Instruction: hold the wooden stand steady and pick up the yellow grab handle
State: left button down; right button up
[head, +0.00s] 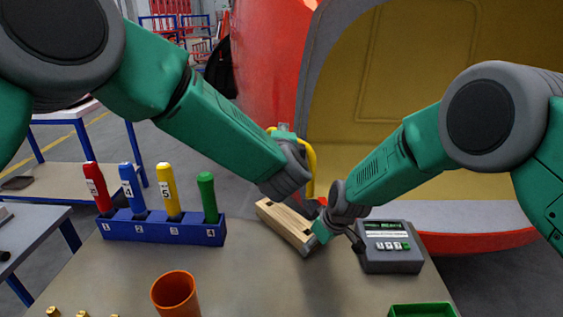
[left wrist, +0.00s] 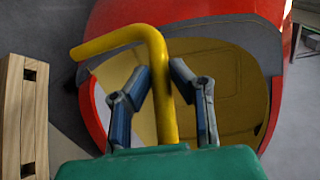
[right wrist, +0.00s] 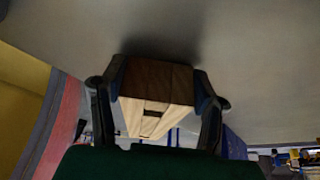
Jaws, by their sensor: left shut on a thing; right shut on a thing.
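The wooden stand (head: 287,222) is a pale block with dark slots, lying on the table in the head view. My right gripper (head: 318,232) is shut on its near end; the right wrist view shows the stand (right wrist: 155,85) between the two fingers. The yellow grab handle (head: 312,170) is a bent yellow bar, mostly behind my left gripper in the head view. In the left wrist view the handle (left wrist: 158,75) is between the fingers of my left gripper (left wrist: 160,75), which is shut on it. The handle is above and apart from the stand (left wrist: 22,115).
A blue rack (head: 160,228) with red, blue, yellow and green handles stands at the left. An orange cup (head: 175,294) is near the front. A grey device with a display (head: 390,262) is right of the stand, and a green tray (head: 422,310) is front right.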

pick_arm(q)
notch_tip(320, 180, up, 2)
jog(key=shift+r, duration=0.15)
pick_arm(e)
jog(key=o, duration=1.4)
